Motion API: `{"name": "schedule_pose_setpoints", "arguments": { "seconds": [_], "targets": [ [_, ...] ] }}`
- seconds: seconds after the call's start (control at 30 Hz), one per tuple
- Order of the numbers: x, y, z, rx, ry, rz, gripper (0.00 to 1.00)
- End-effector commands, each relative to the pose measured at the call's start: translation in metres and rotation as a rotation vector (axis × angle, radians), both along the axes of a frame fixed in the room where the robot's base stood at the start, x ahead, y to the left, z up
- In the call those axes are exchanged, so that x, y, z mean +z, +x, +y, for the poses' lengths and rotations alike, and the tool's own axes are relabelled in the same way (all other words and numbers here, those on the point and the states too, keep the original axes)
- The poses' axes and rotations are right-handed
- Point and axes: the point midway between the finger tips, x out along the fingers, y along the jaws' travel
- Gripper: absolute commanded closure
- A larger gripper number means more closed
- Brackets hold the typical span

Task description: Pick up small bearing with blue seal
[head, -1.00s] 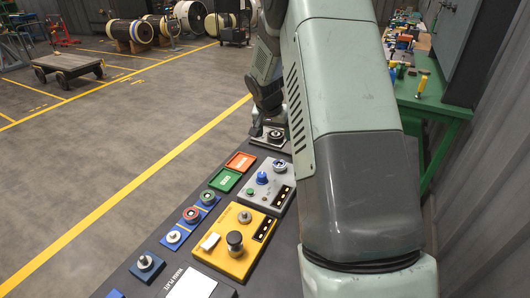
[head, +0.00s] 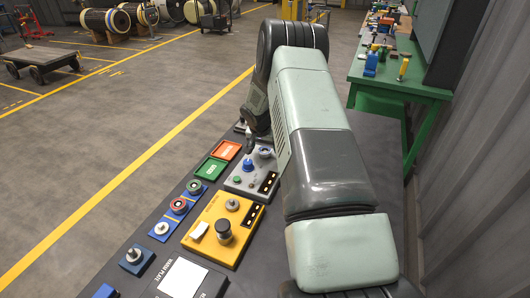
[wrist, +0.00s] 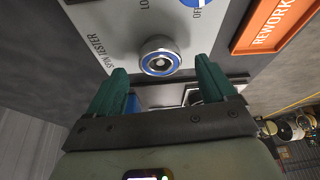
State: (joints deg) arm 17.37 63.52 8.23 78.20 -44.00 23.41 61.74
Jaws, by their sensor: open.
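The small bearing with a blue seal (wrist: 160,60) sits on the grey spin tester (wrist: 105,32) in the wrist view. Its blue ring surrounds a metal centre. It also shows, small, on the spin tester in the head view (head: 265,152). My gripper (wrist: 161,68) is open and empty, with its green fingers on either side of the bearing's near edge in the picture. I cannot tell whether either finger touches it. In the head view my gripper (head: 249,143) is low beside the tester, and its fingertips are not clear.
A blue knob (head: 248,165) stands on the tester. An orange rework tray (head: 226,150) and a green tray (head: 211,168) lie to the left. A yellow box (head: 213,239) with a dark cylinder (head: 223,230) and blue pads with rings are nearer. A green workbench stands at right.

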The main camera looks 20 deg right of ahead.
Motion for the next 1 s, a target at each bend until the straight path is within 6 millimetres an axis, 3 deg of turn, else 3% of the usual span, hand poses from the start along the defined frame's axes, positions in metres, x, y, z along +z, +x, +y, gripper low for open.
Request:
{"name": "schedule_pose_setpoints", "arguments": {
  "seconds": [0.1,0.37,0.8,1.0],
  "targets": [
    [-0.0117,0.0040,-0.0025,0.001,0.000,0.000,0.16],
    [-0.0137,0.0051,-0.0034,0.001,0.000,-0.001,0.16],
    [-0.0133,0.0053,-0.0032,0.001,-0.001,-0.002,0.82],
    [-0.0125,0.0054,-0.0032,0.001,-0.001,-0.002,0.85]
  ]
}}
